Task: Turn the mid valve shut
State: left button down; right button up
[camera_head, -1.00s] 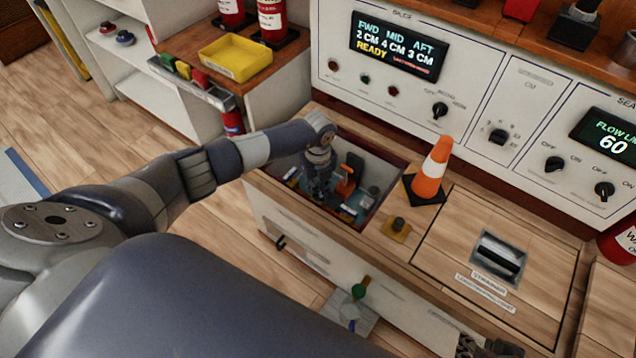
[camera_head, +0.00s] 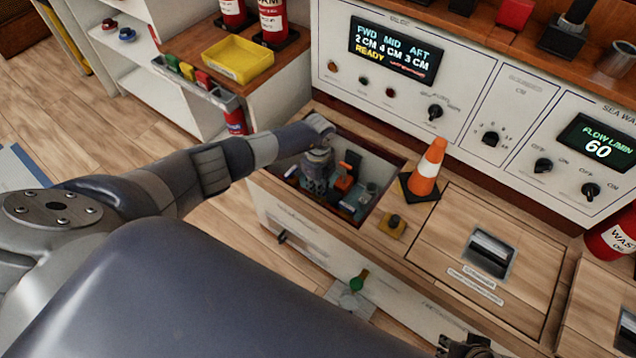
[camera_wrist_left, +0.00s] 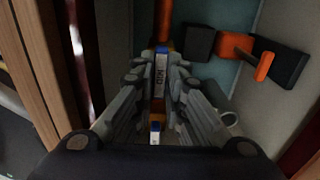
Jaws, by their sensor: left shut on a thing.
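The mid valve's handle (camera_wrist_left: 160,73), with a white label reading MID and a blue end, shows between the fingers in the left wrist view. My left gripper (camera_wrist_left: 158,92) is shut on this handle. In the head view my left gripper (camera_head: 317,183) reaches down into the open floor compartment (camera_head: 383,203), and its fingertips and the handle's angle are hard to make out there. The display (camera_head: 395,48) reads FWD 2 CM, MID 4 CM, AFT 3 CM, READY. My right gripper (camera_head: 466,347) shows only in part at the bottom edge, its fingers unclear.
An orange part (camera_wrist_left: 245,50) with black blocks is right of the handle in the compartment. A closed hatch (camera_head: 510,215) lies farther right.

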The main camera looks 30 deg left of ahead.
dwell(0.4)
pick_arm(q)
jog(key=c, duration=1.6)
grip_release()
jog(key=shift+c, duration=0.2)
jog(key=shift+r, duration=0.15)
notch_tip(320, 180, up, 12)
